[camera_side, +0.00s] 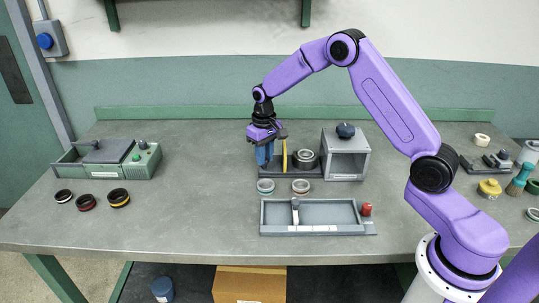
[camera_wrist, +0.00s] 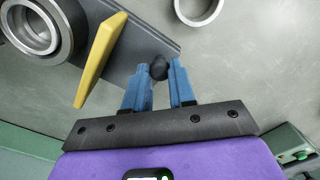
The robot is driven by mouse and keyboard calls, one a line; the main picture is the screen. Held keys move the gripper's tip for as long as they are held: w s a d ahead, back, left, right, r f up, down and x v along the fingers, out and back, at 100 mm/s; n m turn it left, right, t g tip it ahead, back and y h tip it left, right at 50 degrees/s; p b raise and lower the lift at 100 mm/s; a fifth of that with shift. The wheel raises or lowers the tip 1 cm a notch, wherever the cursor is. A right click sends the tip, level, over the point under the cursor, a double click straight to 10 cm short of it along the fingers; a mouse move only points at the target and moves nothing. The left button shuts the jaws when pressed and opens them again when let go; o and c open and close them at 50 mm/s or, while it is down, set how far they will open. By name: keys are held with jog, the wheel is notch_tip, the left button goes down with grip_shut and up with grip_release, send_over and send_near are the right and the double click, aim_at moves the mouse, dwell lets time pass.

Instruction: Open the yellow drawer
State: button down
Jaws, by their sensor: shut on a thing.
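My gripper (camera_side: 264,160) points down over the middle of the bench, at the left end of the grey grinder base (camera_side: 305,172). In the wrist view its blue fingers (camera_wrist: 159,74) are closed around a small round black knob (camera_wrist: 158,66) at the end of that base. A thin yellow plate (camera_side: 285,155) stands upright just right of the fingers; in the wrist view the yellow plate (camera_wrist: 103,58) is tilted and apart from them. I see no part that is clearly a yellow drawer. The knob is hidden by the fingers in the side view.
A metal ring holder (camera_side: 304,158) and a grey open-fronted housing (camera_side: 345,157) stand right of the plate. A green-grey box unit (camera_side: 107,158) and several dark rings stand left, with clear bench between.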

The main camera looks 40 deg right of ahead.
jog(key=c, duration=0.9)
grip_release()
jog(key=shift+c, duration=0.2)
notch_tip(320, 180, up, 18)
jog(key=shift+f, duration=0.2)
